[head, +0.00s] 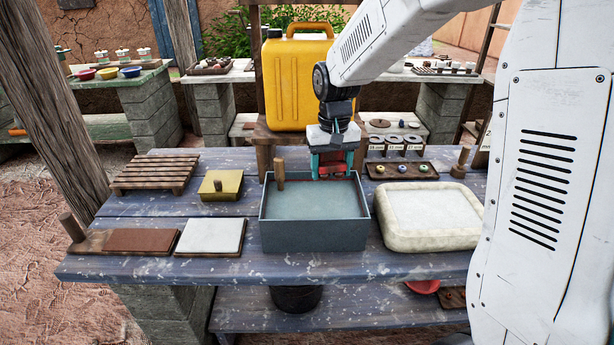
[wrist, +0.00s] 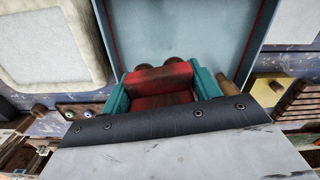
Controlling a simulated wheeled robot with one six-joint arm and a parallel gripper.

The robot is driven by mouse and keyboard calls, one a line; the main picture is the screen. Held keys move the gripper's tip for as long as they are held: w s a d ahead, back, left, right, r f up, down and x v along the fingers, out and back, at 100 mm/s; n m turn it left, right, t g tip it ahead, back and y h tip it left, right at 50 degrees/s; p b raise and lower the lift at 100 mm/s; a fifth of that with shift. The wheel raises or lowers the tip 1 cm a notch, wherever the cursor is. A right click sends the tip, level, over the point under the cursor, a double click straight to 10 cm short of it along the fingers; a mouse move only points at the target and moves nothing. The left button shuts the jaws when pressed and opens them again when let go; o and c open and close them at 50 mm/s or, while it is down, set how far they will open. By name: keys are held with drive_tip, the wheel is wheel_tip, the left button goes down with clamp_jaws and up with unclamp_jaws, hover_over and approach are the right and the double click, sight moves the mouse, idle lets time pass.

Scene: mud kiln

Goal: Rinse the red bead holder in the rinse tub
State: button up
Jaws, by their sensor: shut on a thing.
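My gripper (head: 334,165) is shut on the red bead holder (head: 333,170), which sits between its teal fingers. The holder also shows in the wrist view (wrist: 160,86), red with dark round ends on its far side. The rinse tub (head: 314,237) is a grey-blue rectangular basin with pale water in it, at the middle of the table. My gripper holds the holder over the back right part of the tub, near its back rim. In the wrist view the tub (wrist: 262,32) lies beneath and beyond the holder. I cannot tell whether the holder touches the water.
A wooden peg (head: 280,173) stands at the tub's back left. A cream padded tray (head: 430,215) is close on the right. A yellow jerrycan (head: 297,80) stands behind. A yellow lidded box (head: 221,186), slatted rack (head: 157,174) and white tile (head: 211,236) lie left.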

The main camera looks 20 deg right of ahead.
sight(323, 173)
drive_tip(key=shift+s+a+f+n, duration=0.15)
drive_tip(key=shift+s+a+n, duration=0.1)
drive_tip(key=shift+a, duration=0.3)
drive_tip(key=shift+s+a+f+n, duration=0.15)
drive_tip(key=shift+s+a, duration=0.1)
drive_tip(key=shift+a, duration=0.3)
drive_tip(key=shift+a+f, duration=0.1)
drive_tip(key=shift+f, duration=6.5)
drive_tip(key=shift+r, duration=5.95)
